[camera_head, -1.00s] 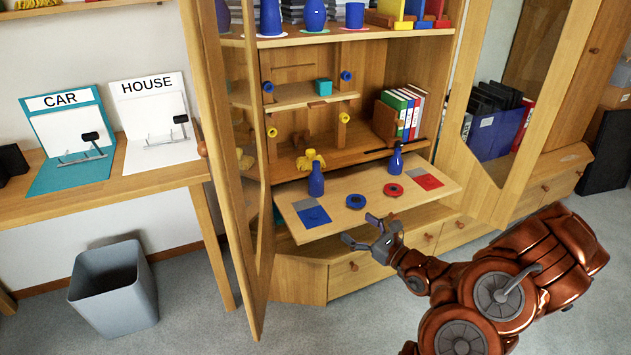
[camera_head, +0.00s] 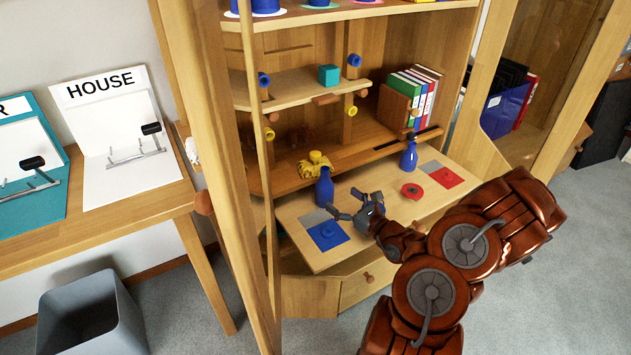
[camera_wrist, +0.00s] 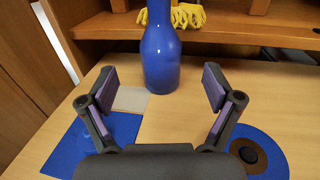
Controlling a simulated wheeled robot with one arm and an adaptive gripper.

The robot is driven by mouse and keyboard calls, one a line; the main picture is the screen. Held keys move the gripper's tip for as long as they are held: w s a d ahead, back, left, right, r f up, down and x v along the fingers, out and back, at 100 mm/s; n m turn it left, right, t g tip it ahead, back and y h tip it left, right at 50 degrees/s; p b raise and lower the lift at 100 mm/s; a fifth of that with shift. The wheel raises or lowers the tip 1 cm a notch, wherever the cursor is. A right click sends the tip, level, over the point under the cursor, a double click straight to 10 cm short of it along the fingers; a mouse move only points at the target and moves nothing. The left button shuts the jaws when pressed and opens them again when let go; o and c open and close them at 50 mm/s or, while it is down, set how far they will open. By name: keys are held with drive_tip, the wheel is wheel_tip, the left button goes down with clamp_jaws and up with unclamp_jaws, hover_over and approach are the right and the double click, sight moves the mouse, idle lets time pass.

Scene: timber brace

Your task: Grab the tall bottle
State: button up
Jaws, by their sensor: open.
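A tall blue bottle (camera_head: 324,188) stands upright on the pull-out wooden board at its left side. In the wrist view the blue bottle (camera_wrist: 161,55) stands just ahead of my jaws, roughly centred between them; its top is cut off. A second blue bottle (camera_head: 409,155) stands upright farther right on the board. My gripper (camera_head: 345,202) is open and empty, low over the board and to the right of the left bottle in the head view. Its two fingers sit apart in the wrist view, with no visible contact with the bottle.
The board (camera_head: 293,208) bears a blue square (camera_head: 328,235), a red square (camera_head: 445,177) and a red disc (camera_head: 411,191). A blue disc (camera_wrist: 258,152) lies beside my right finger. A yellow object (camera_head: 312,164) is behind the left bottle. The open cabinet door (camera_head: 205,150) stands at the left.

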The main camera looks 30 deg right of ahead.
sight(331, 191)
drive_tip(key=shift+w+a+b, duration=0.2)
drive_tip(key=shift+w+b, duration=0.05)
drive_tip(key=shift+w, duration=1.65)
drive_tip(key=shift+w+a+b, duration=0.2)
drive_tip(key=shift+w+b, duration=0.05)
drive_tip(key=shift+w, duration=1.65)
drive_tip(key=shift+c, duration=0.2)
drive_tip(key=c, duration=1.4)
